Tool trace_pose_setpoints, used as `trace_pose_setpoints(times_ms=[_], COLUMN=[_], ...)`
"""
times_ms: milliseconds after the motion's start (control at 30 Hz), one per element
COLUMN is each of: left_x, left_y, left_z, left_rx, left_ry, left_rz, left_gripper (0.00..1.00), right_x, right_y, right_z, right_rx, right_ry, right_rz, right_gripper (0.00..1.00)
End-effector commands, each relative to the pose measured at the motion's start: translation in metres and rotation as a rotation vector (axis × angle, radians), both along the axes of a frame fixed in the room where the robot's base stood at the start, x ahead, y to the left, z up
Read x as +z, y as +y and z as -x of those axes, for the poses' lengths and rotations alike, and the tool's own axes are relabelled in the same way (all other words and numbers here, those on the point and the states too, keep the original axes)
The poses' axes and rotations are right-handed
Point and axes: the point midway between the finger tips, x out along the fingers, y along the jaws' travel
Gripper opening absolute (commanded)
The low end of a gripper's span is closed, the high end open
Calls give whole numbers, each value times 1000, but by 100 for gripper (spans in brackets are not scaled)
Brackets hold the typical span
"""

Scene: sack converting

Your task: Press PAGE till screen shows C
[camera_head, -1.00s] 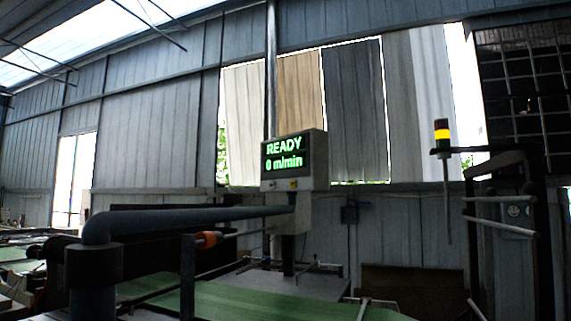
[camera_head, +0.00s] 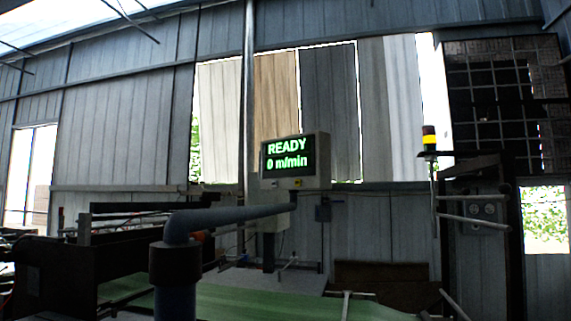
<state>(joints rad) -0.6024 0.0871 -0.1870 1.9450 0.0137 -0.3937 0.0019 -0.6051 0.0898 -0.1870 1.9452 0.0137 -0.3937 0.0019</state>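A grey control box (camera_head: 324,160) stands near the middle of the head view, with a dark screen (camera_head: 288,157) on its front. The screen reads "READY" and "0 m/min" in pale green letters. A few tiny controls, one of them yellowish (camera_head: 298,183), sit on the strip below the screen. They are too small to read, so I cannot tell which is PAGE. Neither of my grippers is in view.
A thick grey pipe (camera_head: 240,214) on a post (camera_head: 175,270) reaches across to below the box. A green sheet (camera_head: 270,303) lies in front. A signal tower (camera_head: 430,140) with yellow lit and dark rails stand at the right. A dark machine frame is at left.

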Motion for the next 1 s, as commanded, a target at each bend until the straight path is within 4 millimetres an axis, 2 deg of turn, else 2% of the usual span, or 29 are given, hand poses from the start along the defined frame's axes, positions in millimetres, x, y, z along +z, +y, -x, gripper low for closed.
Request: trace_pose_setpoints(times_ms=[67,367,1000], left_x=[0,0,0], left_y=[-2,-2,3], left_z=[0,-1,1], left_rx=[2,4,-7], left_ry=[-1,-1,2], left_rz=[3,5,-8], left_gripper=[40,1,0], right_x=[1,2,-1], right_y=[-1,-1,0], right_z=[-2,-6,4], right_rx=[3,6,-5], right_ry=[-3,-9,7], right_rz=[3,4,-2], right_gripper=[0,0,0])
